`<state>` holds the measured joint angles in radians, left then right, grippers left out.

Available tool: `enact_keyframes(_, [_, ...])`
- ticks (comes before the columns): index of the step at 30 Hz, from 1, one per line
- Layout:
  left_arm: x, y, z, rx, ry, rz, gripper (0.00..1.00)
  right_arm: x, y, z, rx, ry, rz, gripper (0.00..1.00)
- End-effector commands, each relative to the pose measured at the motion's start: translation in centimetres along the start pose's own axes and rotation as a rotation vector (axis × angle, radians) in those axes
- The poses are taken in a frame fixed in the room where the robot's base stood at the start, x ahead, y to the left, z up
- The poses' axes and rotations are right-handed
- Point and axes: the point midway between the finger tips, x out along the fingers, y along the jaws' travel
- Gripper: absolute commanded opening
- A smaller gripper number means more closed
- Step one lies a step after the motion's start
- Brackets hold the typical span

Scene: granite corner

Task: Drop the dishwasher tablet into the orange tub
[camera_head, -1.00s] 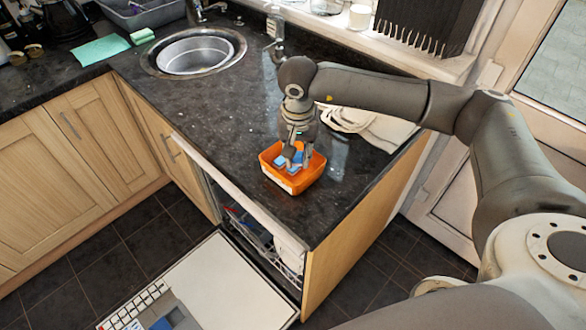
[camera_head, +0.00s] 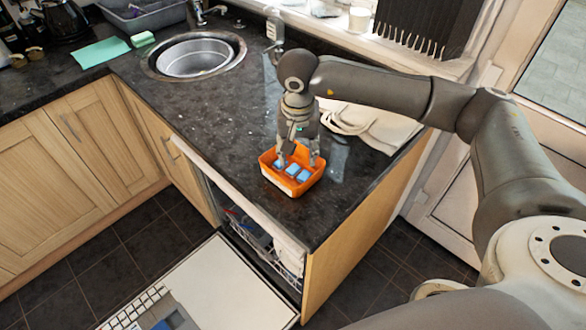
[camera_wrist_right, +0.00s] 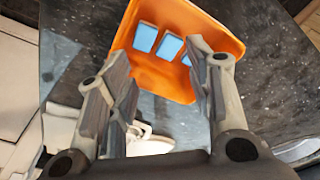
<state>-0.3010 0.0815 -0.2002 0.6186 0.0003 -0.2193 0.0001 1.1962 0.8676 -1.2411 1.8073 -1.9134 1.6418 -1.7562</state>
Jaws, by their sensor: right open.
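The orange tub (camera_head: 309,185) stands on the dark counter near its front corner. Three blue-and-white dishwasher tablets lie in a row inside it: a left one (camera_head: 279,163), a middle one (camera_head: 292,169) and a right one (camera_head: 303,176). My right gripper (camera_head: 299,160) points down at the tub, its fingers spread and empty. In the right wrist view the gripper (camera_wrist_right: 158,68) is open, with the tub (camera_wrist_right: 180,15) beyond its fingertips and the tablets (camera_wrist_right: 169,46) resting on its floor. My left gripper is out of view.
A round sink (camera_head: 196,54) lies at the back left, with a green cloth (camera_head: 100,50) beyond. A pale cloth bag (camera_head: 380,128) lies behind the tub. The dishwasher door (camera_head: 225,285) hangs open below the counter. The counter left of the tub is clear.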

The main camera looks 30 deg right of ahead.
Motion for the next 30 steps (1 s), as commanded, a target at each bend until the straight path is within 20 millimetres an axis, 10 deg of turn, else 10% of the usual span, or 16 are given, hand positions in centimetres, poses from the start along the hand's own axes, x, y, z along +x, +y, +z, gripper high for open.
enact_keyframes(13, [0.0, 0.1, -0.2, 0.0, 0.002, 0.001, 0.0, -8.7, -0.1, -0.1, 0.0, 0.003, -0.003, 0.48])
enact_keyframes(30, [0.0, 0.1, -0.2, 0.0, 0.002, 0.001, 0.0, -9.8, 0.0, 0.0, -0.001, 0.001, -0.001, 0.48])
